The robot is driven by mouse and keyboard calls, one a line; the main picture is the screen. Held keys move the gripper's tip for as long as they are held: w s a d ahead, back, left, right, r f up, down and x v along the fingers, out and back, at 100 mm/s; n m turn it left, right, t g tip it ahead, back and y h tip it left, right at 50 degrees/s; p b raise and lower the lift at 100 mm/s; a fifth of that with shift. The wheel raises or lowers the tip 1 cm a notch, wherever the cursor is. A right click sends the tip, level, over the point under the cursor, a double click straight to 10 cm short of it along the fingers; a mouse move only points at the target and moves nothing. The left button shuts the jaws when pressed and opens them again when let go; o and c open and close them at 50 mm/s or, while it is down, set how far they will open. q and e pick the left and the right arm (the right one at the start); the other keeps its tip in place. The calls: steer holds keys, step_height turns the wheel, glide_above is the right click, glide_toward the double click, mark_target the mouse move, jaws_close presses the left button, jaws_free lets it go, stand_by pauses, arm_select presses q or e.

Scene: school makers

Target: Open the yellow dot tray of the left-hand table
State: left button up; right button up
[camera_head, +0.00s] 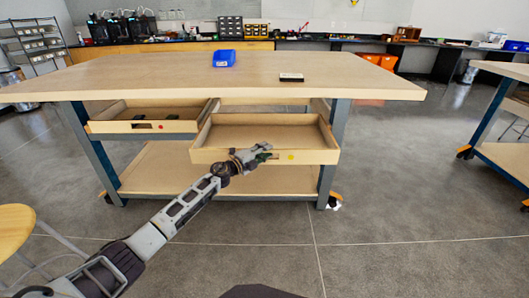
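The left-hand table (170,72) has a pale wooden top and blue-grey legs. Under it, the yellow dot tray (222,158) is pulled well out, its empty inside showing. The yellow dot (291,157) is on its front panel, right of the middle. My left gripper (264,152) is at the middle of this front panel, over the place of the handle slot, which it hides. The fingers are small and overlap the panel, so I cannot tell if they grip it. My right gripper is not in view.
A second tray (115,127) with a red dot, at left, also stands partly out. A blue bin (224,58) and a small dark-and-white block (291,77) lie on the tabletop.

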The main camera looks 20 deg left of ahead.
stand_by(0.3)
arm_select(q)
steer(key=shift+s+a, duration=0.1)
steer(key=shift+s, duration=0.05)
steer(key=shift+v, duration=5.8)
steer(key=shift+s, duration=0.1)
